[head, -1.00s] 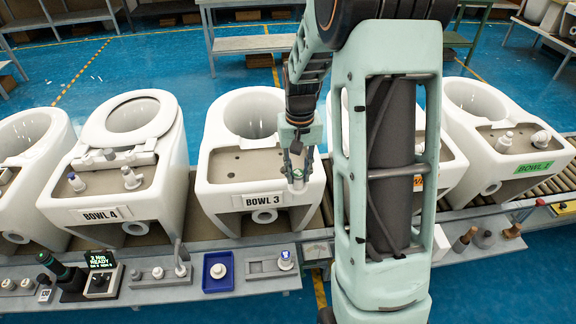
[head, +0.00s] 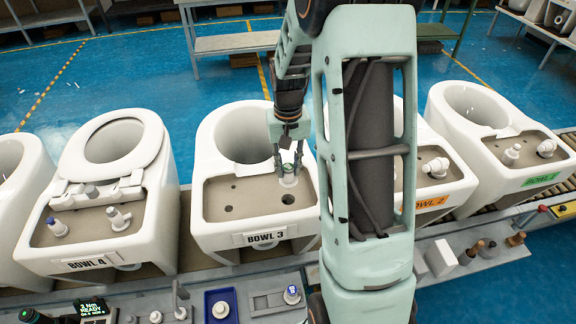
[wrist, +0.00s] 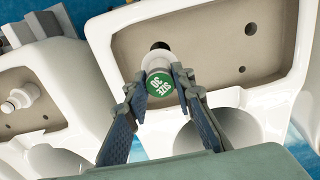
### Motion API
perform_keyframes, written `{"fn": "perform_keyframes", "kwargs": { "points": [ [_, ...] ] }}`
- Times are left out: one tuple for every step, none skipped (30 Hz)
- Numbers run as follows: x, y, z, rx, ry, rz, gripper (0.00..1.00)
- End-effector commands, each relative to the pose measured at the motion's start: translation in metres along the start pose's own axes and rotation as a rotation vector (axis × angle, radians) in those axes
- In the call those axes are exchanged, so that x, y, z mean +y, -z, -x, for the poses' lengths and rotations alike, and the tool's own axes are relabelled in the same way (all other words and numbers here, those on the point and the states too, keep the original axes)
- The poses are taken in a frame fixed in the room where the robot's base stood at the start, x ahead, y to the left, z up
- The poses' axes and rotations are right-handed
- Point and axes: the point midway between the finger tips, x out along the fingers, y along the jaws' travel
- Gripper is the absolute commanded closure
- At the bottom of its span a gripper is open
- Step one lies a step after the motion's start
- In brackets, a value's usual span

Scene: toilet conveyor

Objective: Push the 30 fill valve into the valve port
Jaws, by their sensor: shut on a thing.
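My gripper (head: 288,165) is shut on the white fill valve (head: 289,181), whose green cap reads SIZE 30 in the wrist view (wrist: 159,86). It holds the valve over the right part of the tan deck of Bowl 3 (head: 256,196). A dark valve port (head: 288,199) shows in the deck just in front of the valve in the head view. In the wrist view a dark hole (wrist: 160,46) shows just beyond the valve, partly hidden by it. I cannot tell whether the valve's lower end touches the deck.
Bowl 4 (head: 112,190) stands to the left with its seat and fittings. Bowl 2 (head: 440,190) and Bowl 1 (head: 515,150) stand to the right, each with white fittings. A blue tray (head: 207,312) and several tools lie on the front bench.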

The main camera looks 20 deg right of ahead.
Motion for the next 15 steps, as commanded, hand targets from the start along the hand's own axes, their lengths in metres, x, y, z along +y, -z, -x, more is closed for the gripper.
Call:
{"fn": "perform_keyframes", "kwargs": {
  "points": [
    [0.0,0.0,0.0,0.0,0.0,0.0,0.98],
    [0.0,0.0,0.0,0.0,0.0,0.0,0.98],
    [0.0,0.0,0.0,0.001,0.0,-0.001,0.98],
    [0.0,0.0,0.0,0.001,0.0,-0.002,0.98],
    [0.0,0.0,0.0,0.001,0.0,-0.005,0.98],
    [0.0,0.0,0.0,0.001,0.001,-0.01,0.98],
    [0.0,0.0,-0.001,0.001,0.001,-0.013,0.98],
    [0.0,0.0,-0.002,0.0,0.001,-0.013,0.98],
    [0.0,0.0,-0.004,0.0,0.001,-0.013,0.98],
    [0.0,0.0,-0.006,0.0,0.001,-0.013,0.98],
    [0.0,0.0,-0.007,0.0,0.001,-0.012,0.98],
    [0.0,0.0,-0.01,0.0,0.001,-0.012,0.98],
    [0.0,0.0,-0.013,0.0,0.001,-0.012,0.98],
    [0.0,0.0,-0.015,0.0,0.001,-0.012,0.98],
    [0.0,0.0,-0.018,0.0,0.001,-0.012,0.98]
  ]
}}
